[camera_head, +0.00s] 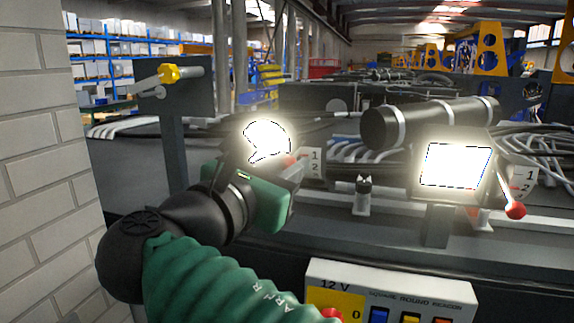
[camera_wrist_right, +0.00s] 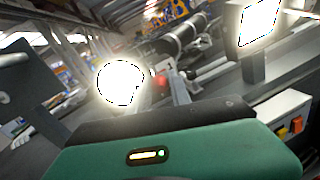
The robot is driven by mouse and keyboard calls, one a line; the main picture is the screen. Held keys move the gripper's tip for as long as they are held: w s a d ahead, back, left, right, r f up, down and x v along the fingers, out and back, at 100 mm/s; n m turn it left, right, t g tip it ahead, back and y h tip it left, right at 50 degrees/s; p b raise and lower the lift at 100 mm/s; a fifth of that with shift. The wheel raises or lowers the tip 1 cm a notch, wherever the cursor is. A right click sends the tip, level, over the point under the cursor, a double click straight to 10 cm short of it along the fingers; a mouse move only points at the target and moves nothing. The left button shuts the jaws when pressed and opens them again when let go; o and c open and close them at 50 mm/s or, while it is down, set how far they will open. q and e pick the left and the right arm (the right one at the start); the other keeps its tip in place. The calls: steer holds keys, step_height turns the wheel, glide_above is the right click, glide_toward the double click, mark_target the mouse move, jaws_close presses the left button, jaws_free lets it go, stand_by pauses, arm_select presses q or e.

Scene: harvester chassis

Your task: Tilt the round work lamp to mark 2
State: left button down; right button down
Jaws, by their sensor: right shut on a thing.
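The round work lamp (camera_head: 267,140) is lit and glows white, left of centre in the head view. My right gripper partly covers it there. It also shows as a bright disc in the wrist view (camera_wrist_right: 121,82). A red knob (camera_wrist_right: 160,81) is beside it at my fingertips. My right gripper (camera_head: 291,170) is shut at this knob, on the lamp's tilt lever; the lever itself is mostly hidden. A pale plate (camera_head: 314,163) with marks 1 and 2 stands just right of the gripper. I cannot tell which mark the lever meets. My left gripper is not in view.
The lit square lamp (camera_head: 455,166) stands at right with its own red-knobbed lever (camera_head: 516,210) and mark plate (camera_head: 525,180). A 12 V switch box (camera_head: 390,290) is at the front. A yellow-tipped rod (camera_head: 169,74) projects at left, near a white brick wall (camera_head: 40,150). A dark cylinder (camera_head: 430,122) lies behind.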

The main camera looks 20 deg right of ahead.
stand_by(0.7)
steer(key=shift+m+t+h, duration=0.3)
steer(key=shift+t+h, duration=0.6)
steer(key=f+b, duration=0.2)
steer(key=b, duration=0.1)
steer(key=f+b, duration=0.2)
steer(key=b, duration=0.2)
steer(key=shift+w+d, duration=0.15)
steer(key=shift+w, duration=0.25)
steer(key=c, duration=1.5)
jaws_free()
steer(key=shift+o, duration=1.3)
steer(key=shift+w, duration=0.1)
steer(key=shift+o, duration=0.2)
steer(key=shift+w+d+f, duration=0.1)
steer(key=shift+w, duration=0.05)
